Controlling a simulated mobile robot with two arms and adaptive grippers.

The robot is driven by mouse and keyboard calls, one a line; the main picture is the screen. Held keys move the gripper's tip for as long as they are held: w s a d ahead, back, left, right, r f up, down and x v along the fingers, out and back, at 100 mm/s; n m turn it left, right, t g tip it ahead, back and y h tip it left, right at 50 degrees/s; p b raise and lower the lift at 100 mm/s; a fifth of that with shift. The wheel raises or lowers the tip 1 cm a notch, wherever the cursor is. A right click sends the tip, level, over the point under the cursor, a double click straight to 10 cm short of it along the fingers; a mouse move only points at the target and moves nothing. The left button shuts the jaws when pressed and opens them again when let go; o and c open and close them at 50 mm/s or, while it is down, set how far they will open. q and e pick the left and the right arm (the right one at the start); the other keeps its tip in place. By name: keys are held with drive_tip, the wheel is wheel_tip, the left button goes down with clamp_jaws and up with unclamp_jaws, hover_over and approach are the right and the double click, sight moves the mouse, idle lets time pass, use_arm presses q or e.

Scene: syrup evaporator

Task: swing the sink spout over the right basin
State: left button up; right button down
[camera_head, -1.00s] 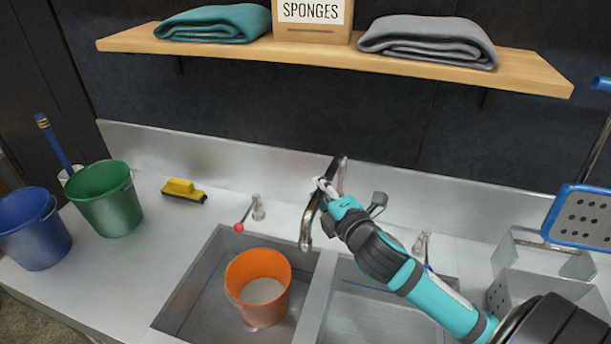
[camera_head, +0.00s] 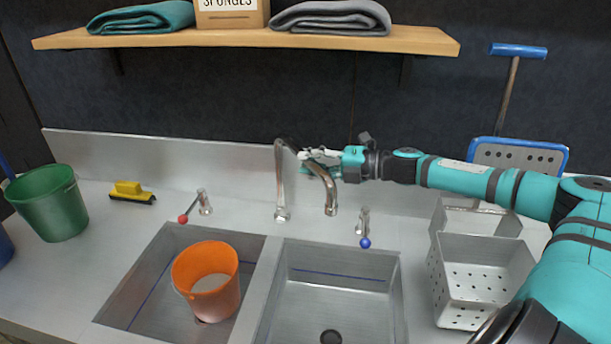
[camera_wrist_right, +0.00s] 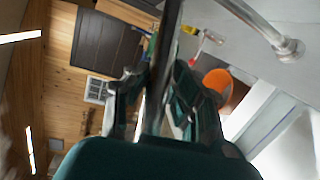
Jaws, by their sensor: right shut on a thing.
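The chrome sink spout (camera_head: 282,185) rises between the two basins, and its arm now reaches to the right. Its downturned tip (camera_head: 331,206) hangs on the right basin's side, high near that basin's back edge in the head view. The right basin (camera_head: 345,300) is empty, with a drain. The left basin (camera_head: 150,285) holds an orange bucket (camera_head: 208,282). My right gripper (camera_head: 312,160) is shut on the spout's arm. In the right wrist view the spout tube (camera_wrist_right: 172,35) runs between the fingers. My left gripper is not in view.
Red-tipped (camera_head: 203,203) and blue-tipped (camera_head: 363,222) taps flank the spout. A perforated metal basket (camera_head: 465,285) stands right of the basin, below my right arm. A yellow brush (camera_head: 130,190) and green bucket (camera_head: 47,205) are at left. A shelf (camera_head: 240,38) hangs above.

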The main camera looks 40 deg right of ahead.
drive_tip(key=shift+d+r, duration=0.1)
drive_tip(key=shift+d, duration=0.25)
drive_tip(key=shift+d+n+g+y+b, duration=0.15)
drive_tip(key=shift+n+g+y+b, duration=0.15)
drive_tip(key=shift+b, duration=0.05)
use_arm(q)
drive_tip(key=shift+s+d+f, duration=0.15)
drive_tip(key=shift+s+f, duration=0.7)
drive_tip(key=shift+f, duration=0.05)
use_arm(e)
drive_tip(key=shift+d+r+y, duration=0.15)
drive_tip(key=shift+y, duration=0.15)
drive_tip(key=c, duration=1.4)
unclamp_jaws()
drive_tip(key=shift+o, duration=1.4)
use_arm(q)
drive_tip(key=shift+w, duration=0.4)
